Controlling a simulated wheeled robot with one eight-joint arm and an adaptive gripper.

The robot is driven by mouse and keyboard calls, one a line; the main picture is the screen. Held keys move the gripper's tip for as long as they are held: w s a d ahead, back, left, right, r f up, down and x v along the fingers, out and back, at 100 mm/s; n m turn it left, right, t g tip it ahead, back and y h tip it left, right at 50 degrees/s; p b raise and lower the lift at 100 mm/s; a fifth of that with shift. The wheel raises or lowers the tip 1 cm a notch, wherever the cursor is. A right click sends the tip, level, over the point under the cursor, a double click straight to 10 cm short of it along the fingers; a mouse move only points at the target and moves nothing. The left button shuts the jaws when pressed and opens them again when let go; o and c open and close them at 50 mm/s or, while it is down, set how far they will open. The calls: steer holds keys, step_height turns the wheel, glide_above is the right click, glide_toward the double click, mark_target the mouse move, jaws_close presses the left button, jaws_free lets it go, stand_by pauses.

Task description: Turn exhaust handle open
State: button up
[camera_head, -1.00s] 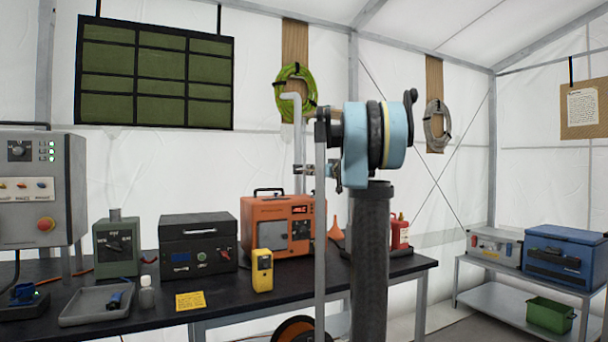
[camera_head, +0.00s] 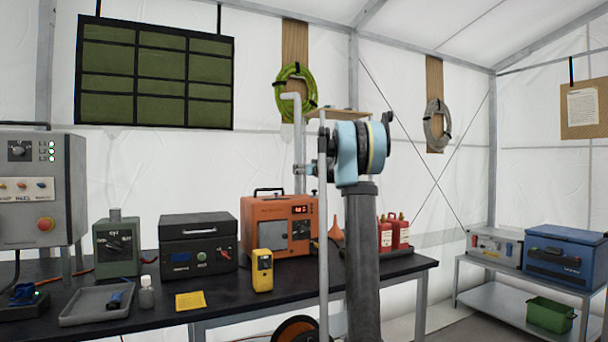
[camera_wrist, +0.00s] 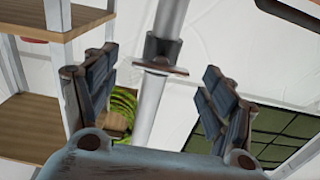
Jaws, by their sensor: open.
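In the wrist view a pale upright pipe (camera_wrist: 165,112) runs between the fingers of my gripper (camera_wrist: 160,88). The pipe has a dark collar, with a flat brownish-grey handle (camera_wrist: 162,69) set crosswise below it in the picture. My gripper is open, with one finger on each side of the pipe; I cannot tell whether either finger touches it. In the head view the bent pipe (camera_head: 298,135) stands behind the orange generator (camera_head: 272,225). There my arm hides much of the gripper, and the handle cannot be made out.
A black table (camera_head: 230,290) carries a black case (camera_head: 198,245), a yellow meter (camera_head: 262,270), a grey tray (camera_head: 85,312) and red canisters (camera_head: 395,232). A wooden board (camera_head: 340,113) lies behind my arm. Wooden shelves (camera_wrist: 30,125) stand at the left in the wrist view.

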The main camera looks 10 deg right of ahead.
steer(key=shift+w+a, duration=0.2)
steer(key=shift+w, duration=0.35)
steer(key=c, duration=1)
steer(key=shift+m, duration=0.3)
steer(key=shift+c, duration=0.2)
steer(key=shift+d+f+m, duration=0.1)
steer(key=shift+d+m, duration=0.1)
steer(key=shift+m, duration=4.1)
steer(key=shift+d+f+m, duration=0.1)
steer(key=shift+d+m, duration=0.05)
steer(key=shift+m, duration=4.15)
